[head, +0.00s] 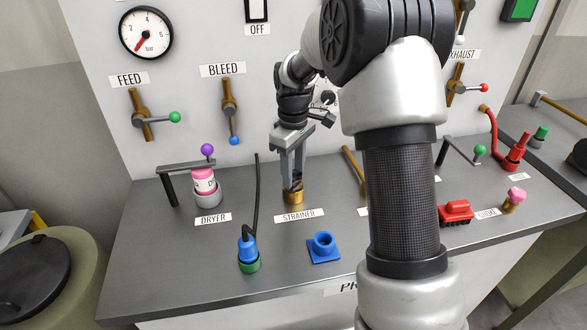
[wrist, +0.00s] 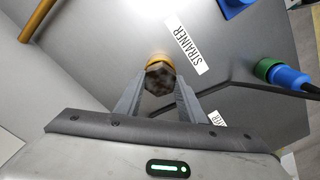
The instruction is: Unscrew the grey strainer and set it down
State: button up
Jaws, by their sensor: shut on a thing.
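The strainer (wrist: 158,80) shows in the wrist view as a dark hexagonal head between my fingertips, in a round brass fitting (wrist: 160,58). In the head view the brass fitting (head: 293,196) stands on the grey bench behind the STRAINER label (head: 299,215). My gripper (head: 293,184) points down over it, with its fingers shut on the strainer's head; it also shows in the wrist view (wrist: 158,88). The strainer appears seated in the fitting. Its lower part is hidden, and I cannot tell how far it is threaded in.
A blue plug with a black cable (head: 247,250) and a blue square socket (head: 323,246) stand in front. The dryer canister (head: 204,184) under a grey bracket is to the left. A brown handle (head: 354,168) is at the right. Bare bench lies at the front left.

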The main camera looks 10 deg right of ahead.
jog(key=o, duration=0.9)
jog(key=shift+a, duration=0.1)
jog(key=m, duration=0.4)
jog(key=shift+m+p, duration=0.35)
jog(key=shift+m, duration=0.05)
jog(key=m+p, duration=0.1)
jog(key=m, duration=0.4)
jog(key=shift+r+m, duration=0.1)
jog(key=shift+m, duration=0.3)
jog(key=m+p, duration=0.1)
jog(key=m, duration=0.2)
jog(key=shift+m, duration=0.4)
jog(key=m+p, duration=0.1)
jog(key=m, duration=0.2)
jog(key=shift+r+m, duration=0.1)
jog(key=shift+m, duration=0.3)
jog(key=m+p, duration=0.1)
jog(key=m, duration=0.2)
jog(key=shift+p, duration=0.35)
jog(key=m, duration=0.2)
jog(key=shift+f+m, duration=0.25)
jog(key=shift+m, duration=0.15)
